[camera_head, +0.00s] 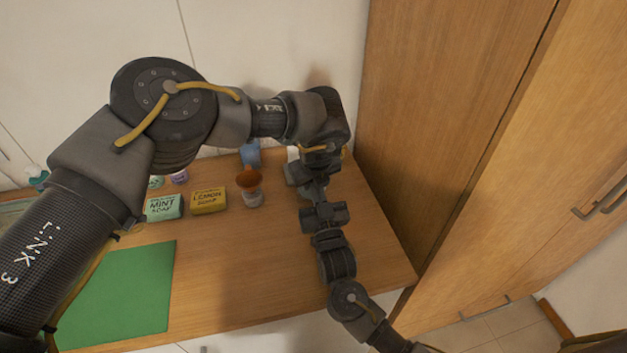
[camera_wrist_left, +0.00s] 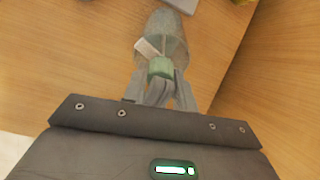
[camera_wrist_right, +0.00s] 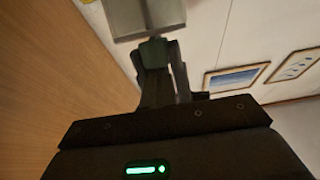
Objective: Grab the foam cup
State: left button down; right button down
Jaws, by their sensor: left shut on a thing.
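My left gripper (camera_wrist_left: 160,82) is shut, with a green piece between its fingertips. A grey, see-through, rounded thing (camera_wrist_left: 165,28) with a white patch lies directly beyond the fingertips; I cannot tell for sure that it is the foam cup. An orange-brown cup (camera_head: 249,179) stands left of the grippers, above a pale base.
A yellow lemon soap box (camera_head: 208,201) and a mint soap box (camera_head: 163,208) stand left of the orange-brown cup. A blue thing (camera_head: 250,153) stands behind it. A green mat (camera_head: 118,293) lies front left. Wooden cabinet panels (camera_head: 440,130) rise close on the right. The front middle is clear.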

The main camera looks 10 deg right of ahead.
pick_arm(q)
jog(key=shift+w+f, duration=0.1)
jog(key=shift+f, duration=0.05)
pick_arm(e)
jog(key=shift+w+r, duration=0.1)
jog(key=shift+r, duration=0.25)
